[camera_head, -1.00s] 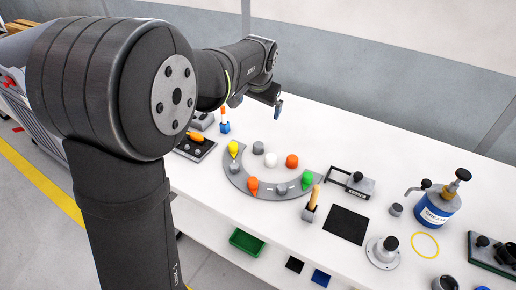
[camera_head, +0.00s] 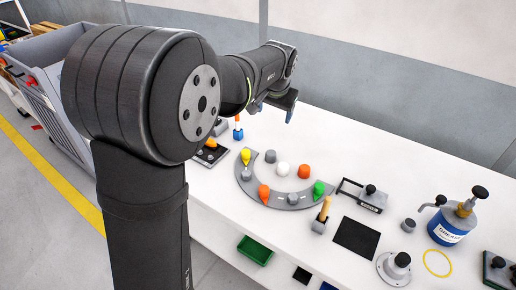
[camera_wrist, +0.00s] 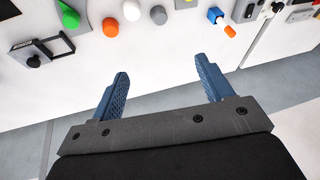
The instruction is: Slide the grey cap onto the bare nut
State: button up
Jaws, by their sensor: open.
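The loose grey cap (camera_head: 270,156) stands on the white table just inside the grey curved plate (camera_head: 243,189). It also shows in the wrist view (camera_wrist: 158,15), at the top edge. On the plate, two small grey pieces sit among the coloured cones, one at its left end (camera_head: 246,174) and one on its front (camera_head: 293,199); which is the bare nut I cannot tell. My gripper (camera_wrist: 162,70) is open, with nothing between its blue fingers. In the head view my gripper (camera_head: 284,108) is beyond the plate, above and apart from the cap.
A white cap (camera_head: 283,169) and an orange cap (camera_head: 304,171) stand beside the grey one. Yellow (camera_head: 246,155), orange (camera_head: 264,191) and green (camera_head: 318,188) cones sit on the plate. A blue holder (camera_head: 238,133), a black clamp (camera_head: 361,194) and a grease can (camera_head: 455,222) stand around it.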

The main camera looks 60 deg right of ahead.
jog(key=w+d+f+n+y, duration=0.2)
jog(key=d+f+n, duration=0.7)
jog(key=f+n, duration=0.25)
send_near(271, 153)
jog(key=shift+n+t+y, duration=0.25)
jog(key=shift+t+y, duration=0.05)
jog(key=x, duration=1)
jog(key=shift+s+d+f, duration=0.2)
jog(key=shift+d+f, duration=0.1)
jog(key=shift+d, duration=0.1)
jog(key=c, duration=1)
